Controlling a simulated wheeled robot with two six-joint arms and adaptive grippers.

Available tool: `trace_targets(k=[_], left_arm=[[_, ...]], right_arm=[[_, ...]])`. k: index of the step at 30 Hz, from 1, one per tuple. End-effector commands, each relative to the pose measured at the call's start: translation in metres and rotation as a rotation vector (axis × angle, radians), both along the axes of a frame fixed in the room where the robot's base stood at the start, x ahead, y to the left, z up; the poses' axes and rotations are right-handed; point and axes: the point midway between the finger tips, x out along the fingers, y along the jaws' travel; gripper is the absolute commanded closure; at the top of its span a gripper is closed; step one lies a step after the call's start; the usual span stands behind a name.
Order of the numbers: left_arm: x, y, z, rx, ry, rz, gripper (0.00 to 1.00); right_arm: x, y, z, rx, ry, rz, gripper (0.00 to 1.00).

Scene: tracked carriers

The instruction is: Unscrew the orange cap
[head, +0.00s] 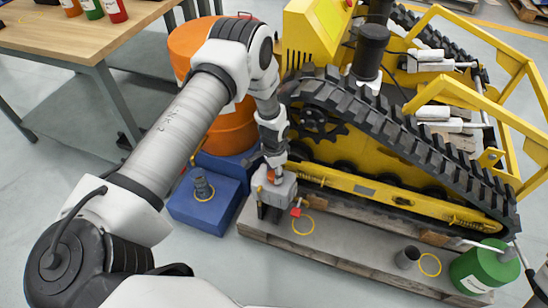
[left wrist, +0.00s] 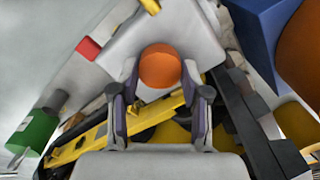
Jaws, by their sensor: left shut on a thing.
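The orange cap (left wrist: 160,66) is round and sits between the fingers of my left gripper (left wrist: 161,92) in the left wrist view, against a pale grey block. In the head view only a small orange patch (head: 271,176) of it shows under the gripper. The grey block (head: 284,191) stands on dark legs at the left end of a pallet and has a small red piece (head: 296,212) beside it. My left gripper (head: 272,172) reaches down from above and is shut on the cap. I cannot tell whether the cap is still seated. My right gripper is not in view.
A yellow tracked carrier (head: 395,188) stands close on the right. A blue box (head: 181,207) and an orange drum (head: 232,134) are to the left. A wooden table (head: 60,33) stands back left.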

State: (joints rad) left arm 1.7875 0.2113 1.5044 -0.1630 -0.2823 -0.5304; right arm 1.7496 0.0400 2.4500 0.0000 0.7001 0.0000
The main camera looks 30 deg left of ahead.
Motion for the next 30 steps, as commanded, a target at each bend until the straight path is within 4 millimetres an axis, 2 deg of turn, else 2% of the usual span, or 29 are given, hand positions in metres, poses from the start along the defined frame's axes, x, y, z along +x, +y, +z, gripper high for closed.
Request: trace_targets(k=[3, 5, 12, 15, 25, 28, 30], left_arm=[[0.0, 0.0, 0.0, 0.0, 0.001, 0.007, 0.88], [-0.001, 0.0, 0.003, 0.0, 0.002, 0.058, 0.88], [-0.001, 0.0, 0.008, 0.001, 0.002, 0.624, 0.88], [-0.001, 0.0, 0.003, 0.001, 0.001, 0.799, 0.88], [0.0, 0.0, 0.0, 0.0, 0.0, 0.868, 0.88], [-0.001, 0.0, 0.005, 0.001, 0.002, 1.014, 0.88], [-0.001, 0.0, 0.006, 0.002, 0.001, 1.184, 0.88]], right_arm=[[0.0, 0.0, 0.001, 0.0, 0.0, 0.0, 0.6], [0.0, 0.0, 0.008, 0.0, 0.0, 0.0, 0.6], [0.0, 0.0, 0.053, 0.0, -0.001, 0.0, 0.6], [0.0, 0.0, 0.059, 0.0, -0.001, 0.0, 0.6], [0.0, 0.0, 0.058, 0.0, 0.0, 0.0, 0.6], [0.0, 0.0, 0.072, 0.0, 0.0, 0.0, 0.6], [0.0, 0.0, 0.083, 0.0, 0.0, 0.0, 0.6]])
